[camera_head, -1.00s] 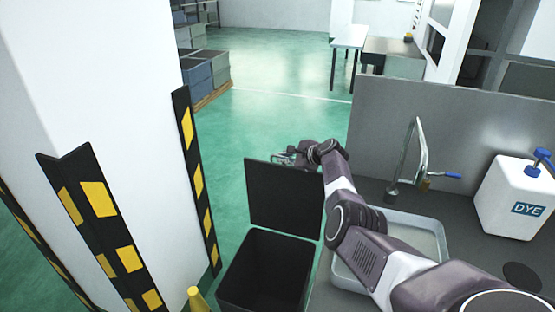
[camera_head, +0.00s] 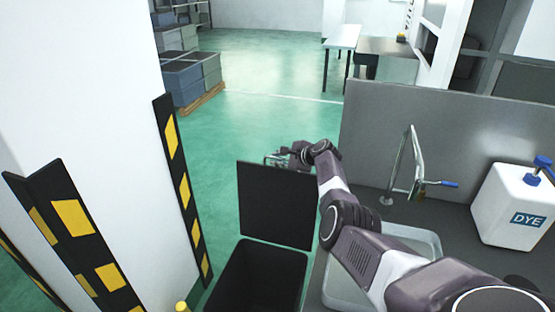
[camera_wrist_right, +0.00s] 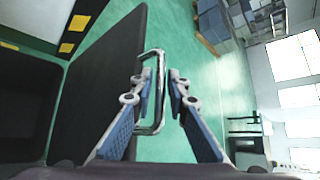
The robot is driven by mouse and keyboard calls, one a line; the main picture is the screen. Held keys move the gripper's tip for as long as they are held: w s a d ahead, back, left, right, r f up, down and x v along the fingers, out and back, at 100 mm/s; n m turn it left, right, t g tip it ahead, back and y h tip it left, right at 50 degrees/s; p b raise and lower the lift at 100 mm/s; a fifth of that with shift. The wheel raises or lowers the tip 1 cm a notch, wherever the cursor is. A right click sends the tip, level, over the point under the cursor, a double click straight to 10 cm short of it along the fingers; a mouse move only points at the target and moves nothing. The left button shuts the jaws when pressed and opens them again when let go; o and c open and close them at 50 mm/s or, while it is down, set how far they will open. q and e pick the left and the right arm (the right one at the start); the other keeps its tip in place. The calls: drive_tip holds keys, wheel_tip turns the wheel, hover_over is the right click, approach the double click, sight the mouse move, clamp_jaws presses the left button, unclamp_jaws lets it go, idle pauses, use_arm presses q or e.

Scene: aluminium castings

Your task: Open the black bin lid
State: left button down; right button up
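The black bin (camera_head: 258,280) stands at the bottom centre of the head view, its dark inside showing. Its black lid (camera_head: 275,205) stands raised, roughly upright, at the bin's far edge. My right gripper (camera_head: 273,158) is behind the lid's top edge, partly hidden by it. In the right wrist view the lid (camera_wrist_right: 97,85) is a dark panel with a metal loop handle (camera_wrist_right: 160,65) on it. My right gripper (camera_wrist_right: 162,80) has its fingers apart, one on each side of the handle's bar, with a gap visible. My left gripper is not in view.
A white pillar (camera_head: 90,110) with black-and-yellow guards (camera_head: 180,180) stands left of the bin. On the right is a grey counter with a sink (camera_head: 335,290), a tap (camera_head: 416,165) and a white DYE canister (camera_head: 512,205). Green floor (camera_head: 260,90) is clear behind the lid.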

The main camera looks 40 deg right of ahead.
drive_tip(key=shift+v, duration=0.75)
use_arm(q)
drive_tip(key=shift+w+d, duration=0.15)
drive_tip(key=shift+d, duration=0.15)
use_arm(e)
drive_tip(key=v, duration=1)
drive_tip(key=shift+s+r, duration=0.2)
